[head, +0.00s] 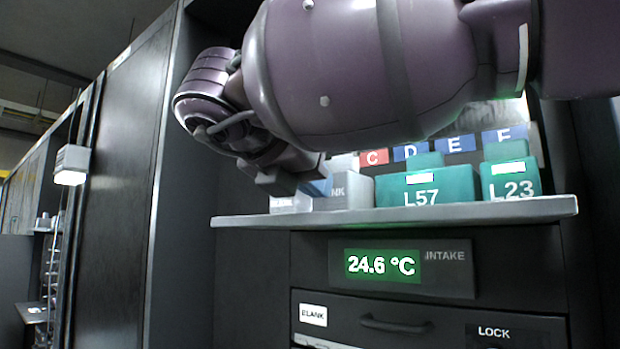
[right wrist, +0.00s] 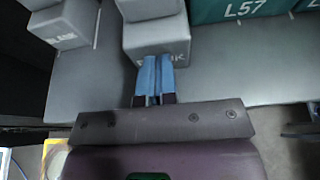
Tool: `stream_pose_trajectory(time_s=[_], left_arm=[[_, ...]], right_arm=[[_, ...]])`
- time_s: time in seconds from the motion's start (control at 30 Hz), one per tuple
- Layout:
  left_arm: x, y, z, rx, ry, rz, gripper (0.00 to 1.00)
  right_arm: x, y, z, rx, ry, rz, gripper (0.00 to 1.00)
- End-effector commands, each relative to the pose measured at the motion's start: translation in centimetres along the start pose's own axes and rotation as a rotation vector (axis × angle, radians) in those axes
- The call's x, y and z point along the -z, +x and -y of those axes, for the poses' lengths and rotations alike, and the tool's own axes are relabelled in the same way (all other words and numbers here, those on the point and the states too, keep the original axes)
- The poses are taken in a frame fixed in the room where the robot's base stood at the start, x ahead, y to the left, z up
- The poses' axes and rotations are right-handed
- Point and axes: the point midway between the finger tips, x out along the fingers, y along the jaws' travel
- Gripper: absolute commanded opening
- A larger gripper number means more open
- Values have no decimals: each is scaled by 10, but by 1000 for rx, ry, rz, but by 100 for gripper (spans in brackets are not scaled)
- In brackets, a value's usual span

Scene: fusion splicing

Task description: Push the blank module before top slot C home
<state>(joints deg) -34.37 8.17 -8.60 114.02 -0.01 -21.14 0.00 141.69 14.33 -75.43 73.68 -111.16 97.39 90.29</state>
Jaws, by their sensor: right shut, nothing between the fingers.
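The slot behind is hidden. My left gripper is not in view.
Another grey blank module (right wrist: 62,27) stands to the left, also in the head view (head: 290,204). Teal modules L57 (head: 425,187) and L23 (head: 511,182) stand to the right. The pale shelf (head: 400,213) has bare surface in front. Below are a 24.6 °C display (head: 383,265) and a drawer handle (head: 396,325).

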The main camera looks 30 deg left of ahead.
Motion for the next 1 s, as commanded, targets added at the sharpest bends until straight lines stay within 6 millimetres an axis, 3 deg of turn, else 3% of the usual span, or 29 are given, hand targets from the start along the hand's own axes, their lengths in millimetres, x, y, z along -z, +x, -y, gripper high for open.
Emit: stream_pose_trajectory(time_s=[1.0], left_arm=[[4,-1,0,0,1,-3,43]], right_arm=[[-17,46,0,0,0,0,0]])
